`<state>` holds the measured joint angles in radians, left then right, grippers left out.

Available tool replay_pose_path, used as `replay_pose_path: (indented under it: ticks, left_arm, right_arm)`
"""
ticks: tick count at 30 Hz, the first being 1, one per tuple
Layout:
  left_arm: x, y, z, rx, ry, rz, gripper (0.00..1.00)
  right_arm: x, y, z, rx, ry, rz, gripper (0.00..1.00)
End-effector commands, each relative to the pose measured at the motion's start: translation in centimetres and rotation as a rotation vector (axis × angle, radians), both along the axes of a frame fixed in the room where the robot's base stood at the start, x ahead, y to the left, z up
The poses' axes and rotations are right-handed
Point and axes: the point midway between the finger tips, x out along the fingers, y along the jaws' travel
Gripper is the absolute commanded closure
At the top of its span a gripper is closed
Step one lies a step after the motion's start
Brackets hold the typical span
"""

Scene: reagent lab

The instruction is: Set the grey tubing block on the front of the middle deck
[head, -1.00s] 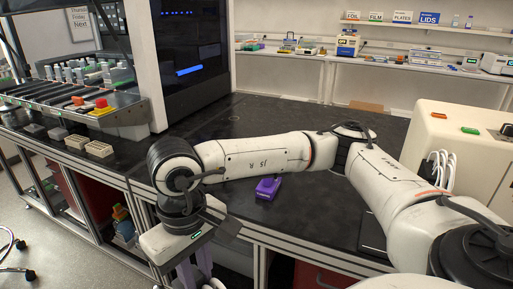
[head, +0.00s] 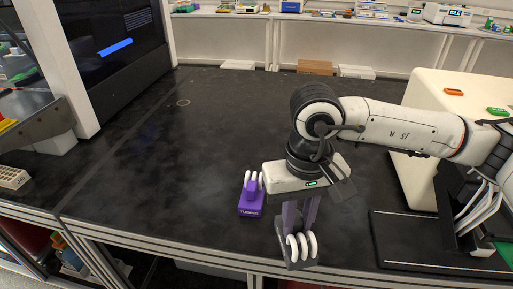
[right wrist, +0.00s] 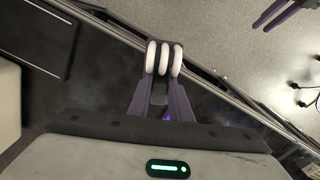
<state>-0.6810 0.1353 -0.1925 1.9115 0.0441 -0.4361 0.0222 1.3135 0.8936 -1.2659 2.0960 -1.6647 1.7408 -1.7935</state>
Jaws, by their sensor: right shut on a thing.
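My right gripper (head: 298,230) points down, shut on the grey tubing block (head: 301,262), which carries several white tube loops. The block is near the front edge of the black bench top (head: 200,150), right of and nearer than a purple block. I cannot tell if it touches the bench. In the right wrist view the white loops (right wrist: 164,58) show beyond the fingers, over the edge rail. My left gripper (right wrist: 282,12) shows at that view's top right corner, its two fingers apart and empty, over the floor. No label tells which part is the middle deck.
The purple block (head: 251,204) with white tubes stands close left of my right gripper. A black flat plate (head: 400,245) lies on the right, before a cream instrument (head: 425,105). A dark-screened machine (head: 125,50) stands at left. The bench behind the purple block is clear.

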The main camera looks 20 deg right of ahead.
Motion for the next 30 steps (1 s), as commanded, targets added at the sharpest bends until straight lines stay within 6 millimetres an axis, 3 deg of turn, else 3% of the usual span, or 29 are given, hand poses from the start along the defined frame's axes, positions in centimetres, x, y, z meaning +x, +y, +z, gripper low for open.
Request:
replay_pose_path:
  ticks: [15, 30]
  left_arm:
    - [-0.5, -0.1, -1.9, 0.003, 0.013, -0.004, 0.69]
    - [-0.2, -0.4, -2.9, -0.001, 0.004, -0.009, 0.69]
  right_arm:
    - [5.4, -3.9, 1.2, 0.004, -0.033, -1.544, 1.00]
    - [9.2, -8.1, 2.8, 0.020, -0.027, -3.101, 1.00]
